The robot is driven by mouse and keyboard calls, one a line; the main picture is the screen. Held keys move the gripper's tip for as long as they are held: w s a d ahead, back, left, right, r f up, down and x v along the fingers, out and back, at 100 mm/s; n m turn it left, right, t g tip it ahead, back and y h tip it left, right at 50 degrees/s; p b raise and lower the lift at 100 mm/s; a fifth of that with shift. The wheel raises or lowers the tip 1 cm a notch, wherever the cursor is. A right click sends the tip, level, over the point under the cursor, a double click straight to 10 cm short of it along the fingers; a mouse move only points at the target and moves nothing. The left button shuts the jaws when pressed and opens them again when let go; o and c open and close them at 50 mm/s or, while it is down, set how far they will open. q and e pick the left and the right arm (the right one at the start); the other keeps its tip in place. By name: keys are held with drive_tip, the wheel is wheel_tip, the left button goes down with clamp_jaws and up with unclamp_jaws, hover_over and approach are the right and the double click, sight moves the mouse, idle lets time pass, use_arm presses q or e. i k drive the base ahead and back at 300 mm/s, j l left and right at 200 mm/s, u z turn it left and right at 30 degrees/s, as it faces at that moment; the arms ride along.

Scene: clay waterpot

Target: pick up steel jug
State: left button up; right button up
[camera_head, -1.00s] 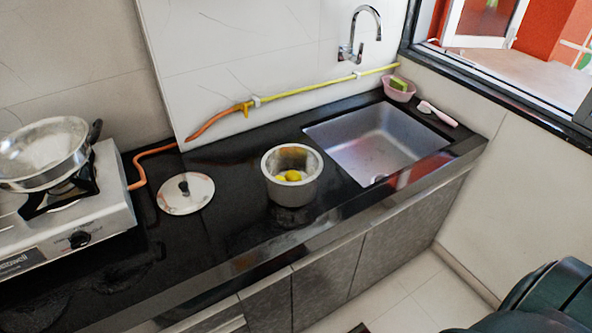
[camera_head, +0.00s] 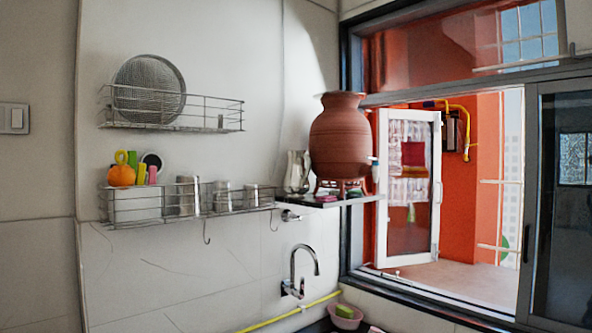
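A shiny steel jug (camera_head: 297,172) stands upright on a small dark wall shelf (camera_head: 330,201). It is just left of a large brown clay pot (camera_head: 340,140), which rests on a low reddish stand on the same shelf. The jug's body shows clearly, close beside the pot; I cannot tell whether they touch. Neither of my grippers is in view.
A wire rack (camera_head: 190,203) with steel cups, an orange and colourful items hangs left of the jug. A higher rack (camera_head: 172,113) holds a round steel plate. A tap (camera_head: 299,272) is below the shelf. An open window (camera_head: 408,185) lies to the right.

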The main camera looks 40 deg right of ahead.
sight(296, 183)
drive_tip(key=l+u, duration=0.15)
drive_tip(key=l, duration=0.4)
drive_tip(key=l+u, duration=0.15)
drive_tip(key=l, duration=0.35)
drive_tip(key=k+l+u, duration=0.15)
drive_tip(key=l, duration=0.4)
drive_tip(key=l+u, duration=0.15)
drive_tip(key=l, duration=0.4)
